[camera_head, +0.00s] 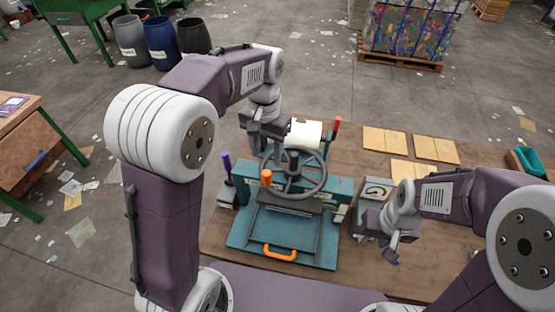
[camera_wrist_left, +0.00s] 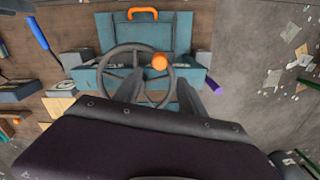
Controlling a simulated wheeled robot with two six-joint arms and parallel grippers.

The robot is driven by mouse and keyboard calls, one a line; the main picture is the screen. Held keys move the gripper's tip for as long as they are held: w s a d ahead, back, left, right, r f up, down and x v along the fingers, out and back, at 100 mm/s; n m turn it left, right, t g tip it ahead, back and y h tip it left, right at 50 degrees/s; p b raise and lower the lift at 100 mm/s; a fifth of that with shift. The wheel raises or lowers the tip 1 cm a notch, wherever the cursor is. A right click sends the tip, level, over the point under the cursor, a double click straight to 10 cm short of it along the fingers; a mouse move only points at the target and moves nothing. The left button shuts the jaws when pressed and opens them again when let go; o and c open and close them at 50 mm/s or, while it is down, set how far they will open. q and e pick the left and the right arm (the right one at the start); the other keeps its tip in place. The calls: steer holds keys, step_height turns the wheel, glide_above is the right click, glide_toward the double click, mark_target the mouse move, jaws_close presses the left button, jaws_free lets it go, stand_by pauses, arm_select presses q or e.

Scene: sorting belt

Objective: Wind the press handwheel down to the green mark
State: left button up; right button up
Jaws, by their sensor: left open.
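The press (camera_head: 240,232) is teal and stands on the brown table, with a dark handwheel (camera_head: 324,180) on top. The wheel has an orange knob (camera_head: 266,177) on its rim, at the left. My left gripper (camera_head: 268,146) is above the wheel's far left side, partly hidden by its own wrist. In the left wrist view its dark fingers (camera_wrist_left: 160,84) are apart and empty, and the orange knob (camera_wrist_left: 160,62) shows just beyond the gap. Contact cannot be told. My right gripper (camera_head: 391,248) hangs right of the press; its finger gap is unclear. I cannot make out a green mark.
A small dial gauge (camera_head: 377,190) stands right of the press. A purple handle (camera_head: 227,165) stands left and a red-tipped lever (camera_head: 337,122) behind. An orange front handle (camera_head: 280,254) is on the press base. Flat tan cards (camera_head: 436,149) lie at the back right.

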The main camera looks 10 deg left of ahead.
mark_target(267, 171)
arm_select(q)
steer(key=shift+s+d, duration=0.15)
steer(key=shift+s, duration=0.15)
steer(key=f, duration=0.8)
steer(key=shift+w+a+f+p, duration=0.1)
steer(key=shift+a+f+p, duration=0.1)
steer(key=shift+p, duration=0.15)
steer(key=shift+s+d+f, duration=0.1)
steer(key=shift+s+f, duration=0.1)
steer(key=shift+s, duration=0.05)
steer(key=shift+w, duration=0.1)
jaws_close()
stand_by(0.4)
